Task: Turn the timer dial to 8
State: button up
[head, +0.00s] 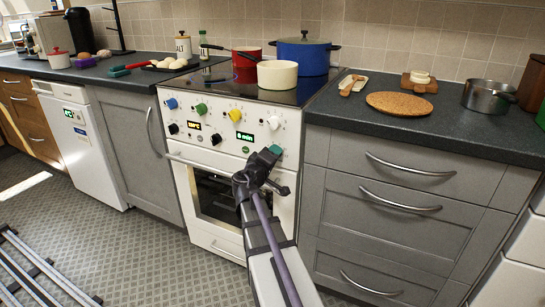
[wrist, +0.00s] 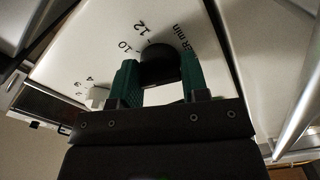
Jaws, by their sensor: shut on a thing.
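The timer dial (wrist: 160,66) is a round black knob on the white stove front, seen in the wrist view between my green fingers. The printed numbers around it include 10 and 12, with "min" lettering on the right. My gripper (wrist: 161,72) is shut on the dial, one finger on each side. The dial's pointer mark cannot be made out. In the head view my gripper (head: 268,154) is at the right end of the control panel and hides the dial. A green-lit display (head: 245,136) on the panel appears to read "8 min".
Blue (head: 171,103), green (head: 201,109), yellow (head: 235,116) and white (head: 274,123) knobs line the panel above, with black knobs below. The oven handle (head: 205,163) runs beneath. A cream pot (head: 277,75) and blue pot (head: 305,56) stand on the hob.

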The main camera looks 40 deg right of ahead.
jog(key=shift+m, duration=0.6)
jog(key=o, duration=0.9)
jog(key=shift+s+a, duration=0.1)
jog(key=v, duration=1)
jog(key=shift+a, duration=0.3)
jog(key=shift+s, duration=0.1)
